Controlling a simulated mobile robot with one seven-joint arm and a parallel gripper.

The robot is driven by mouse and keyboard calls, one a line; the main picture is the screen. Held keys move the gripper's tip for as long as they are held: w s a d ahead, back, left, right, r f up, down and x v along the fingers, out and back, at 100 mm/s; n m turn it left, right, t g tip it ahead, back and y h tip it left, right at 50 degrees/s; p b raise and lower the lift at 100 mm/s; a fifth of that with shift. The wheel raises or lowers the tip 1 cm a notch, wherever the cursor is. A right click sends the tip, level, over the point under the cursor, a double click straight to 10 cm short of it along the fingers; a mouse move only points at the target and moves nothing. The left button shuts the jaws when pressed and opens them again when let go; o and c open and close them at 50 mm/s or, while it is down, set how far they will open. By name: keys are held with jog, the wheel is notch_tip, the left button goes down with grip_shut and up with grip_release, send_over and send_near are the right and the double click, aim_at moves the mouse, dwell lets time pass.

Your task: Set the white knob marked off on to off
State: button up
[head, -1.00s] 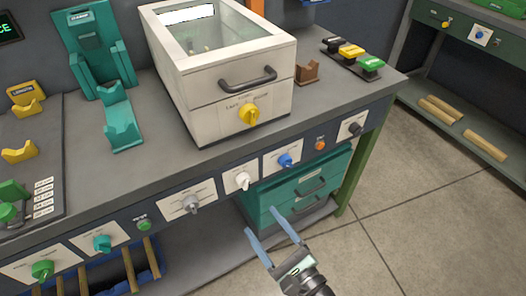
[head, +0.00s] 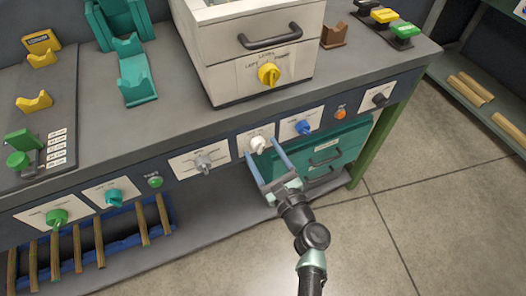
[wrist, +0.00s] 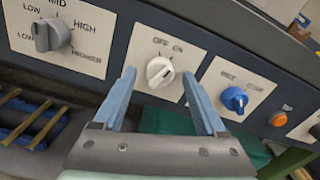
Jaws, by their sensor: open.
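The white knob (head: 258,144) sits on a white plate on the bench's front panel. In the wrist view the white knob (wrist: 160,72) shows with the words OFF and ON above it. Its ridge is tilted, its upper end leaning right, toward ON. My gripper (head: 264,152) is open, its two blue fingers pointing at the panel. In the wrist view my gripper (wrist: 159,80) has one finger on each side below the knob, with gaps between. I cannot tell how far the fingertips are from the panel.
A grey knob (wrist: 50,35) is to the left and a blue knob (wrist: 234,99) to the right on the same panel. An orange button (wrist: 278,119) is further right. Teal drawers (head: 325,158) are below. A white box with a yellow knob (head: 268,74) stands on the bench.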

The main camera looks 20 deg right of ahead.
jog(key=shift+w, duration=0.25)
grip_shut()
